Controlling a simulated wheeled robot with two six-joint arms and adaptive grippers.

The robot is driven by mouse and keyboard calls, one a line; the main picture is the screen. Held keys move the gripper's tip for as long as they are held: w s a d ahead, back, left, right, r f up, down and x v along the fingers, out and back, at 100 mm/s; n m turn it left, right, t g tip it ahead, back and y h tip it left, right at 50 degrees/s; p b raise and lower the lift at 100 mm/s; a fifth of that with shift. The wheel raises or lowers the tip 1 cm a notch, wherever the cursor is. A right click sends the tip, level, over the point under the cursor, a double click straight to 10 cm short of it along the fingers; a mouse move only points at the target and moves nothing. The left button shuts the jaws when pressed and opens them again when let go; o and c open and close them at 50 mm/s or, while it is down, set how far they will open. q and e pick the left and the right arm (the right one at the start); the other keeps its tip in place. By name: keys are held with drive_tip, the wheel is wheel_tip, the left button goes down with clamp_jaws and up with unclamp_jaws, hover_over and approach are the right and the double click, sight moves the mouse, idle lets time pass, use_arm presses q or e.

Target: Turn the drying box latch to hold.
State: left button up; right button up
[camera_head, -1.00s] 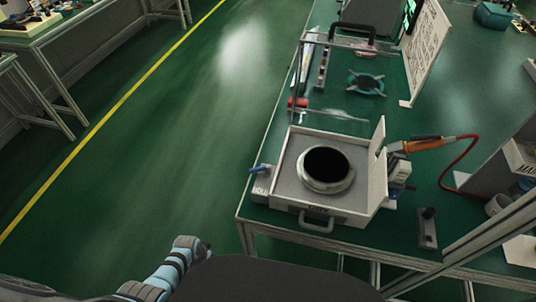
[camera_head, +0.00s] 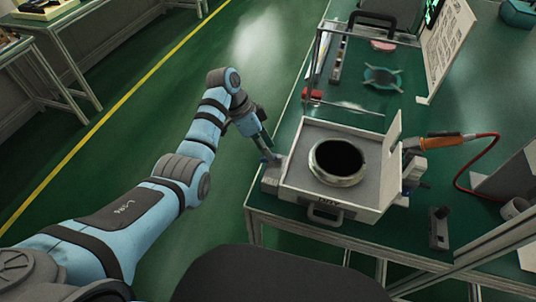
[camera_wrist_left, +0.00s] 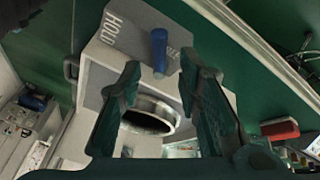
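The drying box (camera_head: 325,203) is a pale grey open box with a dark round opening in a metal ring (camera_head: 338,161), at the table's front left. Its latch block (camera_head: 271,178) sits on its left side. In the left wrist view, the block's face (camera_wrist_left: 137,38) reads HOLD at one end, with other lettering partly hidden. The blue latch lever (camera_wrist_left: 159,52) points out towards the camera. My left gripper (camera_head: 264,147) is at the latch; its fingers (camera_wrist_left: 160,68) are open, one on each side of the lever, with gaps visible. My right gripper is not in view.
A clear-walled frame (camera_head: 345,70) stands behind the box. An orange-handled tool (camera_head: 440,141) with a red cable lies to its right. A small black switch block (camera_head: 438,228) is near the front edge. The floor (camera_head: 225,90) left of the table is clear.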

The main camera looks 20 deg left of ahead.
use_arm(q)
drive_tip(key=shift+x, duration=1.05)
clamp_jaws()
